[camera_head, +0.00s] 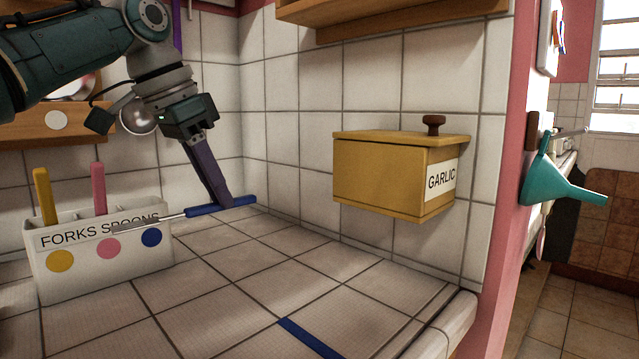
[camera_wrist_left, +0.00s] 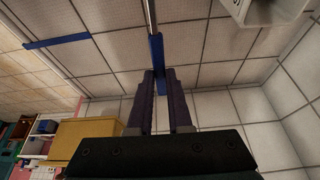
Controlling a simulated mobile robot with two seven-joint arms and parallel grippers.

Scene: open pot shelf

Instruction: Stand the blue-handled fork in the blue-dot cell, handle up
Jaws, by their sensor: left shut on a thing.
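My left gripper (camera_head: 222,200) is shut on the blue handle of the fork (camera_head: 205,209). The fork lies roughly level above the counter, its metal end pointing left in front of the white holder (camera_head: 85,275). The holder has a yellow, a pink and a blue dot on its front. The blue dot (camera_head: 152,237) is the rightmost. A yellow handle (camera_head: 43,195) and a pink handle (camera_head: 98,188) stand up in the holder. In the left wrist view the fork's blue handle (camera_wrist_left: 156,50) sits between my fingers. The fork's tines are not clear. My right gripper is not in view.
A yellow garlic box (camera_head: 380,180) is on the tiled wall to the right. A blue strip (camera_head: 310,338) lies on the counter's front part. A teal funnel (camera_head: 560,188) hangs at the right. The middle of the tiled counter is clear.

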